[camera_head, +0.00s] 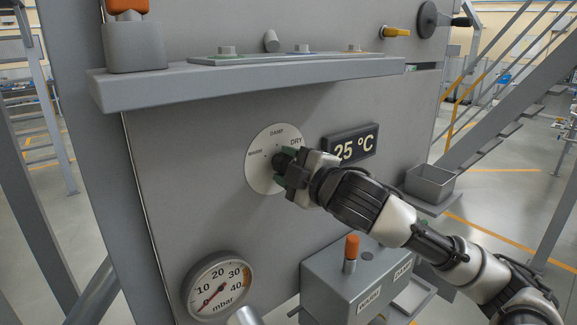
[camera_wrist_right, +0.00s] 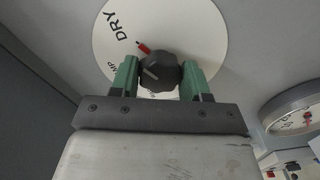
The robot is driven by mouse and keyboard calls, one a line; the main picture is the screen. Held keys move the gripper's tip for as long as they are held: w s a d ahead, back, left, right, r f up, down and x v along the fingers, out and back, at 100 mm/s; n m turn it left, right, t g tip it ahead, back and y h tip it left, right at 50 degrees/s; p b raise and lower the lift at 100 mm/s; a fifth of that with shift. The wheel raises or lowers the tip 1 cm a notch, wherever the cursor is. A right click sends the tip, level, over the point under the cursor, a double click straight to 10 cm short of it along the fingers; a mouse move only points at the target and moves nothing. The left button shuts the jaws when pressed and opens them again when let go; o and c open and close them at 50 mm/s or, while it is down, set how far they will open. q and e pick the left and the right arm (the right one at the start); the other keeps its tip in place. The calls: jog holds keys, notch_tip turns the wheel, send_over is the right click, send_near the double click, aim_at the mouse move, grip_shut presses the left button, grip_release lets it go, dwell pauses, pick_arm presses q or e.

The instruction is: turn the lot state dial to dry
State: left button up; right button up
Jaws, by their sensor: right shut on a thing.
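The lot state dial is a round white plate (camera_head: 259,176) on the grey panel, marked DAMP at the top and DRY at the upper right; a third word at the left is too small to read surely. Its black knob (camera_wrist_right: 160,72) sits between the two green fingers of my right gripper (camera_head: 288,164), which is shut on it. In the right wrist view, the plate (camera_wrist_right: 199,28) shows behind the knob. A red pointer (camera_wrist_right: 143,47) on the knob's edge points toward the word DRY. My left gripper is not in view.
A 25 °C display (camera_head: 351,145) is right of the dial, and a mbar gauge (camera_head: 218,286) is at lower left. A shelf (camera_head: 250,76) juts out above. A grey box with an orange-tipped lever (camera_head: 351,250) stands below my right arm. A small tray (camera_head: 430,184) is at right.

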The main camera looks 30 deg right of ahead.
jog(key=o, duration=0.9)
jog(key=s+b, duration=0.5)
jog(key=s, duration=0.2)
jog(key=s+d+b, duration=0.1)
jog(key=s+b, duration=0.2)
jog(key=shift+s+b, duration=0.35)
jog(key=shift+s, duration=0.05)
